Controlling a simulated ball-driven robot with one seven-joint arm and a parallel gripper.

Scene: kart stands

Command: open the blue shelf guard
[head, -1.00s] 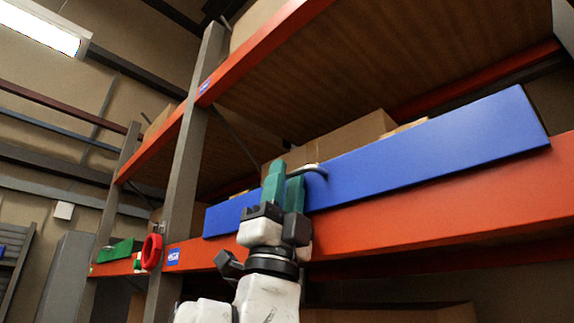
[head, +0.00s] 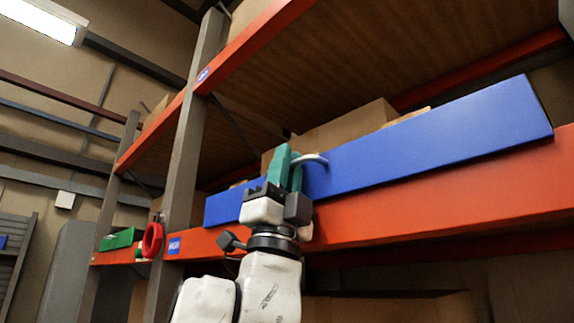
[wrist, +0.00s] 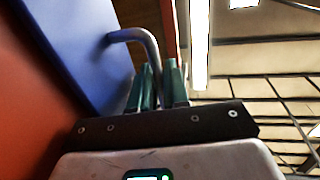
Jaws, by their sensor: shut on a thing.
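The blue shelf guard (head: 430,138) is a long flat panel along the front of the shelf, above the orange beam. A grey bent handle (head: 314,158) sticks out from it near its left part. My gripper (head: 287,168) is at this handle, with its green fingers pointing up. In the wrist view the handle (wrist: 148,45) runs from the blue guard (wrist: 75,45) down between the green fingers (wrist: 160,88), which are shut on it. The fingers hide part of the handle's end.
The orange beam (head: 400,222) runs just below the guard. Cardboard boxes (head: 345,128) stand on the shelf behind it. A grey upright post (head: 186,150) is to the left, with a red ring (head: 152,241) and a green panel (head: 120,239) beyond it.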

